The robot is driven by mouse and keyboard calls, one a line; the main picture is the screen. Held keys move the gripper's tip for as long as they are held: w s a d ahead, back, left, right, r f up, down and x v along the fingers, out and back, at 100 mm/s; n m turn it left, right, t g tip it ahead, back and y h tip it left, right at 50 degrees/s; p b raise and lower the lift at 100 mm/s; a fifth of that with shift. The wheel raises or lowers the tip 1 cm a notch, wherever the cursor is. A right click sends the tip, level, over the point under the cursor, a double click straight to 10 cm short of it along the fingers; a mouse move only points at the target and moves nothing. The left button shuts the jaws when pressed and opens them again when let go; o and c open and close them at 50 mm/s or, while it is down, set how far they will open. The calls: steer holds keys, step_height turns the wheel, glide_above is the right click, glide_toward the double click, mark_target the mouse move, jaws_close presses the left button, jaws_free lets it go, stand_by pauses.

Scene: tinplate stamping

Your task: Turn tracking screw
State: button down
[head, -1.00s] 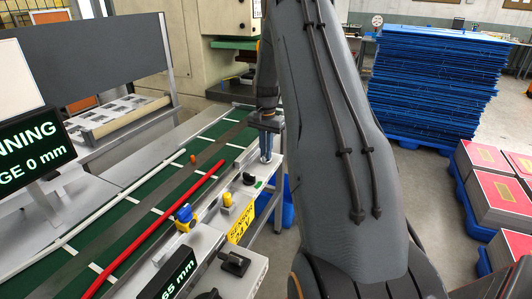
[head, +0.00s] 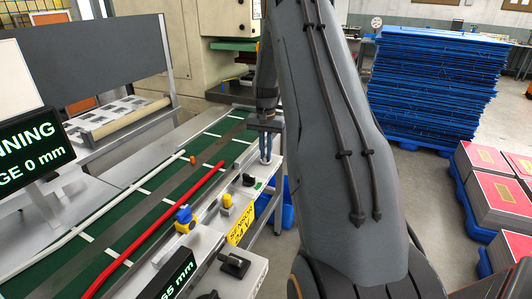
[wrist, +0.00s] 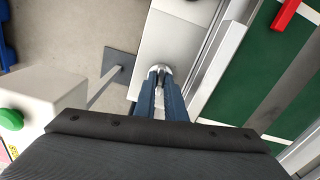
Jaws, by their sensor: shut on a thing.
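My gripper (head: 265,158) points down at the far end of the grey conveyor side rail. In the wrist view its blue fingers (wrist: 161,78) are shut on the tracking screw (wrist: 159,71), a small metallic round head on the light grey rail plate. The fingers hide most of the screw, and its turn angle cannot be read. The green belt (head: 147,185) with white cross lines runs beside the screw, with a dark strip (head: 150,210) along it. The belt also shows in the wrist view (wrist: 270,95).
A red bar (head: 160,222) and a white bar (head: 100,207) run along the belt. Yellow (head: 227,202), blue (head: 184,215) and black fittings (head: 249,180) stand on the near rail. A green button box (wrist: 12,119) is near my wrist. Blue stacked sheets (head: 430,85) stand right.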

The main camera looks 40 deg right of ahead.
steer(key=c, duration=1.8)
jaws_free()
steer(key=shift+r+b, duration=1.1)
steer(key=shift+r, duration=2.85)
steer(key=s+a+n, duration=0.2)
steer(key=s+a, duration=0.3)
steer(key=a, duration=0.3)
steer(key=s+a+n, duration=0.3)
steer(key=s+a, duration=0.2)
steer(key=a, duration=0.3)
steer(key=s+a+f+n, duration=0.1)
steer(key=s+a+n, duration=0.1)
steer(key=s+a, duration=0.4)
steer(key=shift+s+a+f+t, duration=0.1)
steer(key=shift+a+t, duration=0.3)
steer(key=shift+a, duration=1.2)
steer(key=s+a+n, duration=0.1)
steer(key=s, duration=0.2)
steer(key=s+a+f+n, duration=0.1)
steer(key=s+a, duration=0.1)
steer(key=s, duration=0.1)
steer(key=s+a+f+n, duration=0.1)
steer(key=s+a, duration=0.1)
steer(key=s, duration=0.2)
steer(key=shift+s+a, duration=0.1)
steer(key=shift+a, duration=0.1)
